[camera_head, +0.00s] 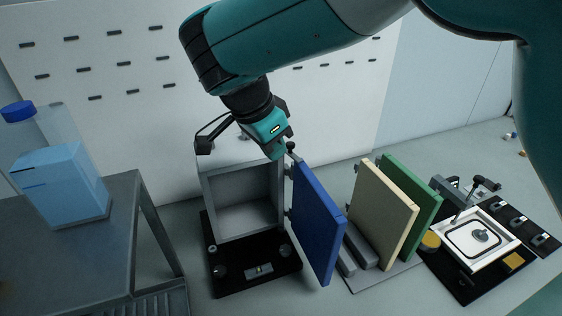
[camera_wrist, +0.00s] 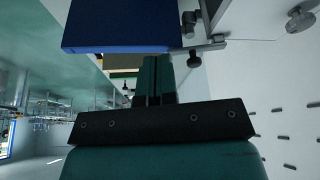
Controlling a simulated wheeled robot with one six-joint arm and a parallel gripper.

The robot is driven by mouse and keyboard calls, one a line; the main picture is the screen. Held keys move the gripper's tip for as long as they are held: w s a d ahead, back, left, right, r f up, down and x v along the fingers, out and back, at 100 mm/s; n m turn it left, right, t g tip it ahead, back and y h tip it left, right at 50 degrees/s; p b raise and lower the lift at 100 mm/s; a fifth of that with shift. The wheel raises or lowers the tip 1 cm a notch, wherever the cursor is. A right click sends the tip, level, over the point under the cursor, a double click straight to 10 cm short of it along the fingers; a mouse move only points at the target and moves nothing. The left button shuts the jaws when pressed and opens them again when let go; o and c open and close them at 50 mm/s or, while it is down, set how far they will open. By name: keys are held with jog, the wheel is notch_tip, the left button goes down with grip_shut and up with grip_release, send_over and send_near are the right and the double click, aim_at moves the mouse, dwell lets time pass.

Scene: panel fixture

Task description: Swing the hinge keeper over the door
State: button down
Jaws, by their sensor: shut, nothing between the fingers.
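The blue door (camera_head: 318,222) stands open from the right side of the grey box (camera_head: 207,205), whose inside looks empty. In the wrist view the door (camera_wrist: 120,22) fills the top. Small metal hinge parts with a dark knob (camera_head: 291,147) sit at the top of the door's hinge side. In the wrist view a metal bracket (camera_wrist: 208,44) lies by the door's edge; I cannot tell which piece is the keeper. My gripper (camera_head: 281,153) is shut and empty, pointing down beside these parts. In the wrist view its fingers (camera_wrist: 156,66) are together, close to the door's edge; contact is unclear.
Cream (camera_head: 378,215) and green (camera_head: 412,200) panels stand right of the door. A black-based fixture (camera_head: 480,240) is at far right. A grey table (camera_head: 120,215) with a blue-capped container (camera_head: 60,180) is at left. A pegged white wall (camera_head: 110,110) is behind.

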jog(key=v, duration=0.5)
jog(key=shift+s+a+r+p, duration=0.1)
jog(key=shift+a+r+p, duration=0.05)
jog(key=shift+a+p, duration=0.2)
jog(key=shift+d, duration=0.15)
jog(key=s+d+r+n+y, duration=0.1)
jog(key=s+d+n+y, duration=0.15)
jog(key=d+n, duration=0.35)
jog(key=s+d+r+n+y, duration=0.1)
jog(key=s+d+n, duration=0.2)
jog(key=d+n, duration=0.35)
jog(key=s+d+f+n+g+y, duration=0.1)
jog(key=s+d+n+y, duration=0.1)
jog(key=s, duration=0.6)
jog(key=s+d+f+n+g+y, duration=0.1)
jog(key=s+n, duration=0.3)
jog(key=s, duration=0.4)
jog(key=shift+d+f+y, duration=0.2)
jog(key=shift+d+y, duration=0.25)
jog(key=shift+y, duration=0.2)
